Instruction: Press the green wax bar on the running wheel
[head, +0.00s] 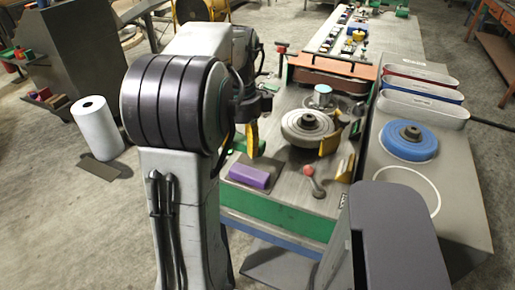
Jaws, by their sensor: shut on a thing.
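My gripper (254,138) is left of the wheel, partly hidden behind my own arm, with a yellow finger showing. It is shut on a green bar (241,145), which shows only in part by the fingers. The wheel (305,125) is a pale grey disc with a dark hub, lying flat on the grey bench top. The bar and the wheel look apart, with a gap between them. A single picture does not show whether the wheel is turning.
A purple bar (249,176) lies on the bench's near left. A red-knobbed lever (310,171) and yellow guards (330,143) stand near the wheel. A blue wheel (408,141) and belts (424,89) are on the right bench. A belt unit (332,72) stands behind.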

